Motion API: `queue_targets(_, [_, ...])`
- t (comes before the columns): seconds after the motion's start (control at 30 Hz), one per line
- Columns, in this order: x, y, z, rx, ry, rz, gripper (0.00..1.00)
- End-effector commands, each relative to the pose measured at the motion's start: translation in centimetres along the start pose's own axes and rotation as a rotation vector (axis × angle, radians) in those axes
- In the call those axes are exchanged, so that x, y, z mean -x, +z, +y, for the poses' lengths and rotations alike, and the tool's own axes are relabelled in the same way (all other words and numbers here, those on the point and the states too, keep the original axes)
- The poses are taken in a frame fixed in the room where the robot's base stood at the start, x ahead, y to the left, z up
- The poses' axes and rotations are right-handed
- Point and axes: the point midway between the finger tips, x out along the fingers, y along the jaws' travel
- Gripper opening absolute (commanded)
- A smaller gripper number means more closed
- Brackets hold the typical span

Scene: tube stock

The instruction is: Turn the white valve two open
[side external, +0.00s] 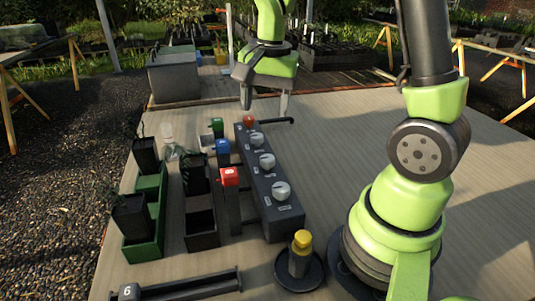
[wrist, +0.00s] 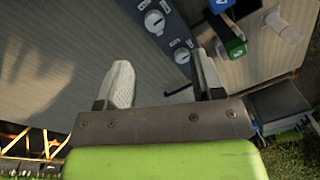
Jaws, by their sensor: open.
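A dark valve panel (side external: 262,185) stands on the table with three round white valves in a row: near (side external: 282,190), middle (side external: 267,160) and far (side external: 257,139). Their labels are too small to read, so I cannot tell which is two. White valves also show in the wrist view, one at the upper middle (wrist: 154,21) and one closer to my fingers (wrist: 182,55). My gripper (side external: 265,103) is open and empty above the panel's far end, apart from the valves. In the wrist view my gripper (wrist: 162,65) has its fingers spread, pointing towards the panel.
A yellow-topped post (side external: 301,243) stands in front.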

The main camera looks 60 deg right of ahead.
Motion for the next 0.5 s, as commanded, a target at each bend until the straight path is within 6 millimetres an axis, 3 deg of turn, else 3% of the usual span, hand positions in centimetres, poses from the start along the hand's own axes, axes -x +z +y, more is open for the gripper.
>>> queue_targets(0.1, [-2.4,-1.5,0.1,-0.092,0.062,-0.021,0.61])
queue_targets(0.2, [-3.4,-2.0,0.2,-0.132,0.086,-0.027,0.61])
queue_targets(0.37, [-4.8,-2.1,0.4,-0.144,0.096,-0.031,0.61])
queue_targets(0.5, [-7.3,-2.0,0.7,-0.141,0.097,-0.032,0.61])
